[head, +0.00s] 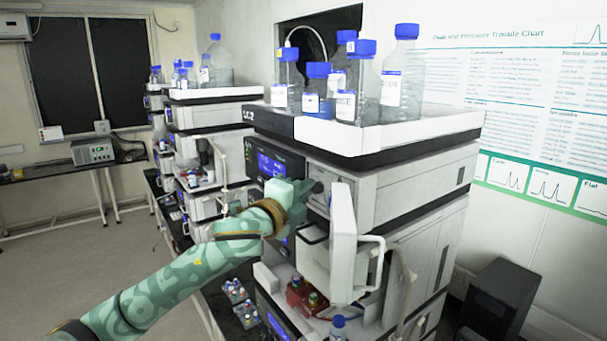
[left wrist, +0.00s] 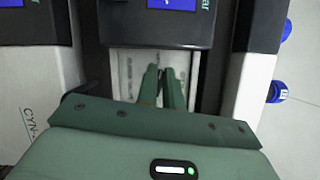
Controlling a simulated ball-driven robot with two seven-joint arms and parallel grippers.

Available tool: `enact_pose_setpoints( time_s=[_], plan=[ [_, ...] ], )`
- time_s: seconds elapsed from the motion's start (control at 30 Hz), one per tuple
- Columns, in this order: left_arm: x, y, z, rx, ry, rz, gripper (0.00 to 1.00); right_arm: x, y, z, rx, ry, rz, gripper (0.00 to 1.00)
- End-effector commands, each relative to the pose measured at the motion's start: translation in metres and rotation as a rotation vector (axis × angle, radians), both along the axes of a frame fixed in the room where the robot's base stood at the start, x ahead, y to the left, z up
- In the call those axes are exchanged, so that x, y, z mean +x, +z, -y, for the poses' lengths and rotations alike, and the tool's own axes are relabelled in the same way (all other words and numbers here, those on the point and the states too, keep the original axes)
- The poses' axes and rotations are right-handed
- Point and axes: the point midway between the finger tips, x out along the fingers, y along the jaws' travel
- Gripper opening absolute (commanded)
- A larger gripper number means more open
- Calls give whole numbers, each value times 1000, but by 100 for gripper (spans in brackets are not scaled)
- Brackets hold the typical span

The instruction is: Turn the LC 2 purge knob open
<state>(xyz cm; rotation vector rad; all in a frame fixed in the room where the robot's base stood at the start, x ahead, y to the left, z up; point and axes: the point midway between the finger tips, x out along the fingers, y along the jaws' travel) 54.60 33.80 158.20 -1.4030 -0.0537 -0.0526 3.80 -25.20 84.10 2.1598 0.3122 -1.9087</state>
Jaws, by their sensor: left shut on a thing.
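The LC 2 stack (head: 400,190) stands in the middle of the head view, with its label on the front of the top tray. The purge knob (head: 317,187) is a small dark round shape on the pump module's front, beside the blue-lit display. My left gripper (head: 308,187) reaches it from the left and is shut on it. In the left wrist view the two green fingers (left wrist: 164,88) are close together in front of a pale recessed panel (left wrist: 124,72). They hide the knob there, so its angle cannot be read. My right gripper is not in view.
Several blue-capped bottles (head: 360,85) stand in the white top tray (head: 440,122). A white module door (head: 343,245) stands open below the knob. Small colored-cap vials (head: 314,299) sit lower down. Another stack (head: 215,140) stands behind to the left. The floor at left is clear.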

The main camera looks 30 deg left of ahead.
Motion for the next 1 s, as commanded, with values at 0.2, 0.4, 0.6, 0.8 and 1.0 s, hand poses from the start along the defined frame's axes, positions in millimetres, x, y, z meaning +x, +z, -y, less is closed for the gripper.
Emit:
enact_pose_setpoints(
  time_s=[0.2, 0.4, 0.6, 0.8, 1.0],
  plan=[
    [0, 0, 0, -63, -2, -27, 0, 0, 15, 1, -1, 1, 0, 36],
    [0, -1, 0, -82, -2, -35, 0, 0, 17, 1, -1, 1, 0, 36],
    [0, -2, 0, -83, -2, -36, 0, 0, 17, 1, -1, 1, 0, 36],
    [0, -2, 1, -83, -2, -36, 25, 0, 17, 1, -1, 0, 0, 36],
    [0, -1, 0, -82, -1, -34, 30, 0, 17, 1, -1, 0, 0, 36]
  ],
)
